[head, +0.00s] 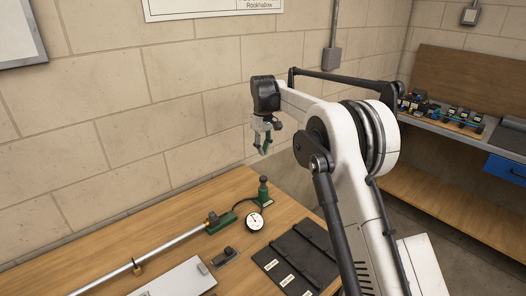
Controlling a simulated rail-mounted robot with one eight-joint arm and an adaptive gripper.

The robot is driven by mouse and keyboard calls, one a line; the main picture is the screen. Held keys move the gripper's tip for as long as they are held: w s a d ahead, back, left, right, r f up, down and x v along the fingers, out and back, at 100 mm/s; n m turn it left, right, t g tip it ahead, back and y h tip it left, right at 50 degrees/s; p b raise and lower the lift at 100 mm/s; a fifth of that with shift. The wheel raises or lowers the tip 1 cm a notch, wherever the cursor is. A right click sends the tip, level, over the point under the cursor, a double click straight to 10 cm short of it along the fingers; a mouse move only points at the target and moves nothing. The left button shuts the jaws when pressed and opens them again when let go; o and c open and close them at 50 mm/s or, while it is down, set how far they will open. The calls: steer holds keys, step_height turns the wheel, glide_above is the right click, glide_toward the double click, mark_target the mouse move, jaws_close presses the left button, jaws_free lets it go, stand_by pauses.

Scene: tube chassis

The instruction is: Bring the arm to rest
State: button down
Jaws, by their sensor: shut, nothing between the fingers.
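My arm (350,165) rises from the lower right and bends over at the top, with its white forearm reaching left. My gripper (264,148) hangs at the end of the black wrist, pointing down. It is shut and empty. It hangs in the air above the far edge of the wooden table, in front of the block wall.
On the wooden table (165,228) stand a green post (263,188) with a dial gauge (255,221), a metal tube (165,245), a grey plate (180,280) and black labelled trays (296,258). A second bench (450,128) with small parts stands at the right.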

stand_by(0.4)
steer(key=s+d+r+m+t+b, duration=0.1)
steer(key=s+d+r+m+t, duration=0.1)
steer(key=s+d+r, duration=0.75)
steer(key=s+d+r+m+t, duration=0.2)
steer(key=s+d+r, duration=0.45)
steer(key=s, duration=0.55)
steer(key=s+d+f+m+t, duration=0.1)
steer(key=s+d+f, duration=0.1)
steer(key=s, duration=0.7)
steer(key=s+d+f+m+t+b, duration=0.1)
steer(key=s+f, duration=0.4)
steer(key=s, duration=0.5)
steer(key=s+d+f+m+t, duration=0.1)
steer(key=s+d+f+m, duration=0.1)
steer(key=s+d, duration=0.3)
steer(key=s+f, duration=0.1)
steer(key=s, duration=0.3)
steer(key=shift+s+d+f+m, duration=0.15)
steer(key=shift+d+f+m, duration=0.15)
steer(key=shift+f, duration=0.1)
step_height(320, 180, down, 30)
steer(key=b, duration=3)
steer(key=shift+f+b, duration=0.15)
steer(key=shift+b, duration=0.25)
